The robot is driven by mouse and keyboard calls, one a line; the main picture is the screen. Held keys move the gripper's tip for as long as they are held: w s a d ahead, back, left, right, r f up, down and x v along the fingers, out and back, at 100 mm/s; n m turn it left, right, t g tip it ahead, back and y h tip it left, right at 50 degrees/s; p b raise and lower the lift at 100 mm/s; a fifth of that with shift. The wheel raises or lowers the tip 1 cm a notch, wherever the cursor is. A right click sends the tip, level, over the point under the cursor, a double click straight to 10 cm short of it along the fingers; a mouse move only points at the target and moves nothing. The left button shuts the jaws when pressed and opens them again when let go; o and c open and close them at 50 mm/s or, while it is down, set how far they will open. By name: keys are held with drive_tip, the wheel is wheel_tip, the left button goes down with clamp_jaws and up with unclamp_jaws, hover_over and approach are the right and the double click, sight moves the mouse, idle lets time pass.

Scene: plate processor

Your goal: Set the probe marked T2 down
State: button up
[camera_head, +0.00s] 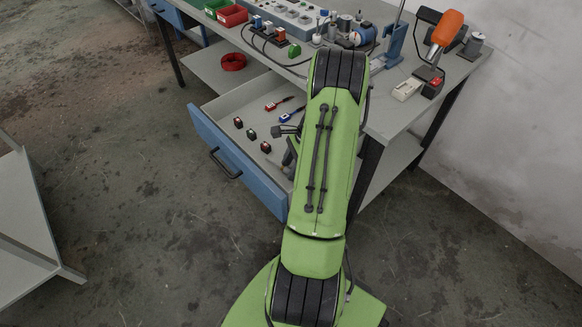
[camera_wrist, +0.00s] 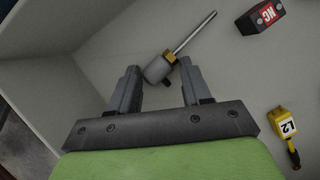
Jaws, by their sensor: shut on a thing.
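A probe (camera_wrist: 158,69) shows in the wrist view, with a grey cylindrical body, a yellow-brown band and a thin metal rod pointing up and to the right. No T2 mark can be read on it. My gripper (camera_wrist: 160,74) is shut on the probe, with its body between the fingertips. The probe is low over or at the pale drawer floor; I cannot tell whether it touches. In the head view my gripper (camera_head: 290,131) is over the open drawer (camera_head: 213,145), partly hidden by my green arm. The probe cannot be made out there.
In the wrist view a black block with a red NC label (camera_wrist: 262,16) and a yellow piece marked L2 (camera_wrist: 284,123) lie right of the probe. The drawer wall is at left. Several small blocks (camera_head: 251,134) lie in the drawer. The desk (camera_head: 398,78) is above, behind.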

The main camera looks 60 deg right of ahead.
drive_tip(key=shift+r, duration=0.1)
drive_tip(key=o, duration=1.1)
drive_tip(key=shift+c, duration=0.2)
